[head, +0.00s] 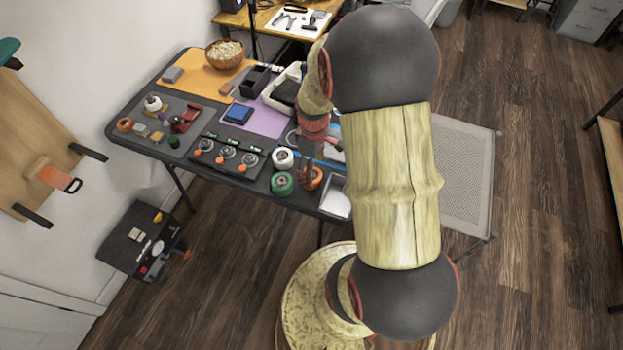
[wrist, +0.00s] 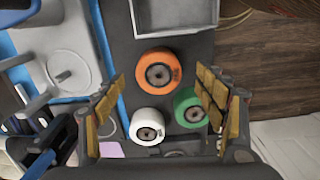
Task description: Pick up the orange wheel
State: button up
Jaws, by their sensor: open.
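The orange wheel (wrist: 158,58) lies flat on the dark table in the wrist view, with a dark hub at its centre. In the head view the orange wheel (head: 316,178) is partly hidden by my gripper (head: 306,182). My gripper also shows in the wrist view (wrist: 160,95), with its padded fingers wide apart and nothing between them held. The orange wheel appears just beyond the fingertips. A white wheel (wrist: 147,127) and a green wheel (wrist: 190,108) lie close to it, nearer the fingers.
A grey tray (wrist: 180,14) stands beyond the orange wheel, near the table edge. A dark panel with several dials (head: 227,155) lies left of the wheels. The white wheel (head: 283,158) and green wheel (head: 282,184) are left of my gripper in the head view.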

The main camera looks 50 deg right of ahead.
jog(key=f, duration=0.1)
jog(key=f+b, duration=0.1)
jog(key=f, duration=0.1)
jog(key=f+b, duration=0.1)
jog(key=f, duration=0.1)
jog(key=shift+w+f, duration=0.1)
jog(key=shift+w, duration=0.2)
jog(key=c, duration=1.3)
jog(key=shift+c, duration=0.2)
